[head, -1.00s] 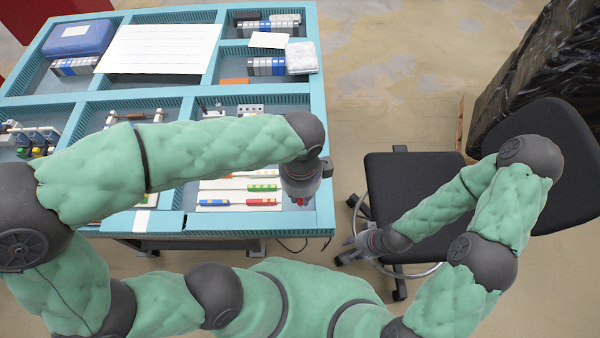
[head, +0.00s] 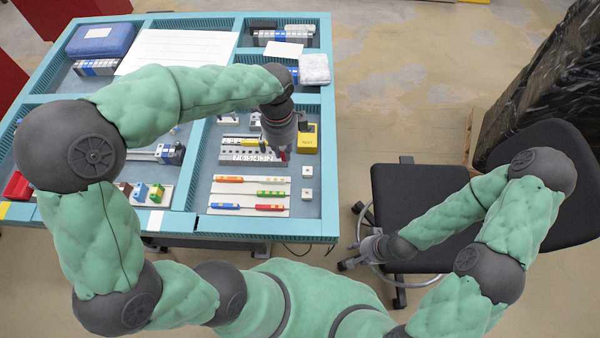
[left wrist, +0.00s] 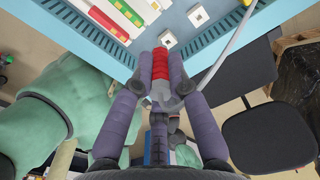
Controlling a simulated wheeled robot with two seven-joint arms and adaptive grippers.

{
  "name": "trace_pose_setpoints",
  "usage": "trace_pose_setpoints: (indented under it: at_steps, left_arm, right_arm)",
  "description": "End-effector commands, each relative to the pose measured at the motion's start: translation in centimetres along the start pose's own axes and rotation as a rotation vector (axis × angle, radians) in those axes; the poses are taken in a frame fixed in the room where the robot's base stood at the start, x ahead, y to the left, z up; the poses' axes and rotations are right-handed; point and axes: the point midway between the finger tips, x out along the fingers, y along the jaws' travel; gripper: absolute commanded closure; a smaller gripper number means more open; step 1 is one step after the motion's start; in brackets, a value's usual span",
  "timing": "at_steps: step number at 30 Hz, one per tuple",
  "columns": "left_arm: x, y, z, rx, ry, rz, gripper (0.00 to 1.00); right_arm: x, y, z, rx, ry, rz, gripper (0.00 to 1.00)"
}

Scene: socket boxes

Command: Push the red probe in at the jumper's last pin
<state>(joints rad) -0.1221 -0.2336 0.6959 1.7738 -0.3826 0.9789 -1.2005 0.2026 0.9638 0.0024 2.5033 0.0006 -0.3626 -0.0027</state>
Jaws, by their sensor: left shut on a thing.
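My left gripper (head: 282,150) hangs over the right part of the workbench, beside a grey slotted terminal strip (head: 240,156). In the left wrist view, its two fingers (left wrist: 161,66) are shut on the red probe (left wrist: 160,68), which lies between the fingertips. Only a small red bit of the probe shows in the head view (head: 284,157). Whether its tip touches the strip cannot be told. I cannot make out the jumper or its last pin; my gripper covers the strip's right end. My right gripper (head: 366,250) is low beside the chair, away from the bench; its jaws are too small to judge.
A yellow box (head: 307,140) stands right of my left gripper. Two small white blocks (head: 307,171) lie below it. A white board (head: 225,194) with coloured sticks is nearer me. The bench's teal rim (head: 328,190) bounds the right side. A black chair (head: 410,190) stands beyond.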

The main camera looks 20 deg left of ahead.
Motion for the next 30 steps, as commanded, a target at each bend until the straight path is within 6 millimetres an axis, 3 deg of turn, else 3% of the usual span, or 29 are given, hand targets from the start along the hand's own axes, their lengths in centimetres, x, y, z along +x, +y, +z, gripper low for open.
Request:
trace_pose_setpoints:
  at_steps: [6,12,15,21,30]
  left_arm:
    - [1.0,-3.8,7.2,-0.009,-0.009,0.000,1.00]
    - [2.3,-5.5,13.0,-0.005,-0.022,0.001,1.00]
    - [2.8,-5.8,15.0,-0.002,-0.028,0.002,1.00]
    - [3.3,-6.0,16.8,0.002,-0.033,0.002,1.00]
    - [5.2,-6.0,16.9,0.003,-0.033,0.001,1.00]
  right_arm:
    - [-1.4,-0.5,0.1,0.000,0.000,0.000,0.60]
    - [-2.1,-0.7,0.1,0.000,0.000,0.000,0.60]
    - [-2.3,-0.8,0.1,0.000,0.000,0.000,0.60]
    - [-2.3,-0.8,0.1,0.000,0.000,0.000,0.60]
    - [-0.8,-0.3,0.0,0.000,0.000,0.000,0.60]
